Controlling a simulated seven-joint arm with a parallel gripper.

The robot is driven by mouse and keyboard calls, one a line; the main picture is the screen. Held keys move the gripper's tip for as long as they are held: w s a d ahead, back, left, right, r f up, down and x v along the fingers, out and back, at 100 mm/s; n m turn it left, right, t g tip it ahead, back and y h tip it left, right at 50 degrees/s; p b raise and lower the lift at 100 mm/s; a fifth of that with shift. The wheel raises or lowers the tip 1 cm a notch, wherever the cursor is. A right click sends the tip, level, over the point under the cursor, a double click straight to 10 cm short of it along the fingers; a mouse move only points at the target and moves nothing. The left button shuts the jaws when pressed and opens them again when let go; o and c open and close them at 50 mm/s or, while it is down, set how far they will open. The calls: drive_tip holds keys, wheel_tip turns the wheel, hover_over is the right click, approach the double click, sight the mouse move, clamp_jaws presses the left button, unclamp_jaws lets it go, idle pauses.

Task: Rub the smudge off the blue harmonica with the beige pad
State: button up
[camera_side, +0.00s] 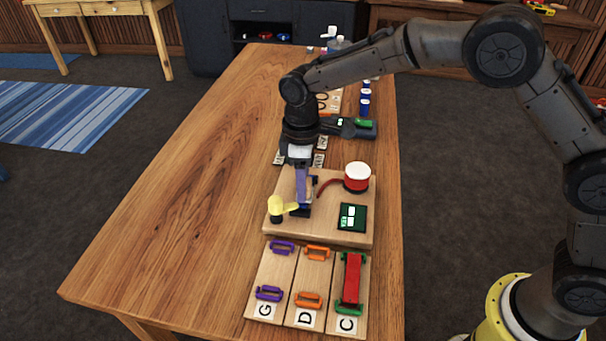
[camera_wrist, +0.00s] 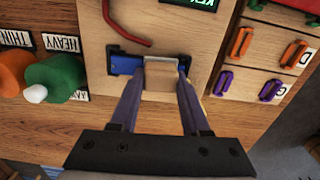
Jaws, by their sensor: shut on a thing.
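The blue harmonica (camera_wrist: 126,66) lies on the wooden board (camera_wrist: 92,38) in the wrist view, with dark pieces at its ends. The beige pad (camera_wrist: 161,80) is between the fingers of my gripper (camera_wrist: 158,84), which is shut on it. The pad covers the middle of the harmonica from this angle; I cannot tell whether they touch. No smudge shows; that part of the harmonica is hidden. In the side view my gripper (camera_side: 303,200) points down over the board (camera_side: 326,228), and the harmonica is mostly hidden by the fingers.
Racks marked G, D and C lie in front, with a red harmonica (camera_side: 352,279) at C. The table's left side is clear.

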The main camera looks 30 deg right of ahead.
drive_tip(key=shift+w+a+r, duration=0.1)
drive_tip(key=shift+a+r, duration=0.05)
drive_tip(key=shift+r, duration=3.9)
